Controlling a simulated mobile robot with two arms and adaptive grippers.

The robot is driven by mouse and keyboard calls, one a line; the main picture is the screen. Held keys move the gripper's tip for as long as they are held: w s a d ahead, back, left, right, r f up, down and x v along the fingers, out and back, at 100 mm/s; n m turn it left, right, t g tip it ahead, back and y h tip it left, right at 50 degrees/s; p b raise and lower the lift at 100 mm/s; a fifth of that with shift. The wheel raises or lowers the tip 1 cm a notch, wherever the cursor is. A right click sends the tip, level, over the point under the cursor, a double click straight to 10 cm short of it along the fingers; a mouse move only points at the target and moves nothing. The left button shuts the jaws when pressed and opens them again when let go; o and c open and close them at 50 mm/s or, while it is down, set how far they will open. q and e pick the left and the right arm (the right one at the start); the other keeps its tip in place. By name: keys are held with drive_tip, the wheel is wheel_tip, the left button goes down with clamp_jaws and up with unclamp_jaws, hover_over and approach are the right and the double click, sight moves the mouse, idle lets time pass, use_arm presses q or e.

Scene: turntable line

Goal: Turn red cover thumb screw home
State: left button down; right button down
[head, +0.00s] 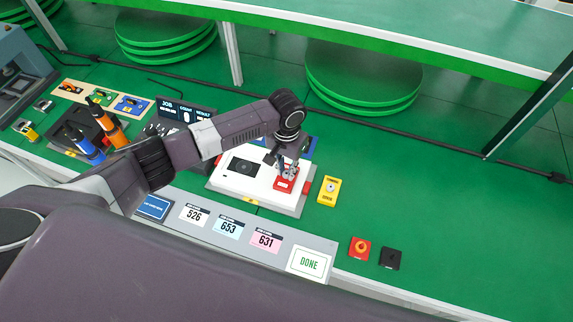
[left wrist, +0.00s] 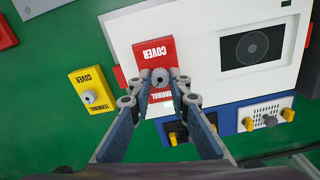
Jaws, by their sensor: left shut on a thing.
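The red cover (head: 287,185) lies on the right part of the white unit (head: 233,183). In the left wrist view the red cover (left wrist: 153,49) reads "COVER", and its grey thumb screw (left wrist: 158,76) stands between my fingertips. My left gripper (left wrist: 158,84) is shut on the thumb screw, one finger on each side. In the head view my left gripper (head: 284,168) points down onto the cover and hides the screw's seat. I cannot tell how deep the screw sits. My right gripper is not in view.
A yellow terminal cover (head: 329,190) with its own screw lies to the right of the white unit. Two screwdrivers (head: 106,126) stand left. The green table at right is clear.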

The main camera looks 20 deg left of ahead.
sight(287, 173)
use_arm(q)
drive_tip(key=m+p, duration=0.1)
drive_tip(key=m, duration=0.3)
drive_tip(key=shift+m+p, duration=0.3)
drive_tip(key=shift+p, duration=0.05)
idle(0.4)
drive_tip(key=c, duration=1.8)
unclamp_jaws()
wheel_tip(287, 173, up, 12)
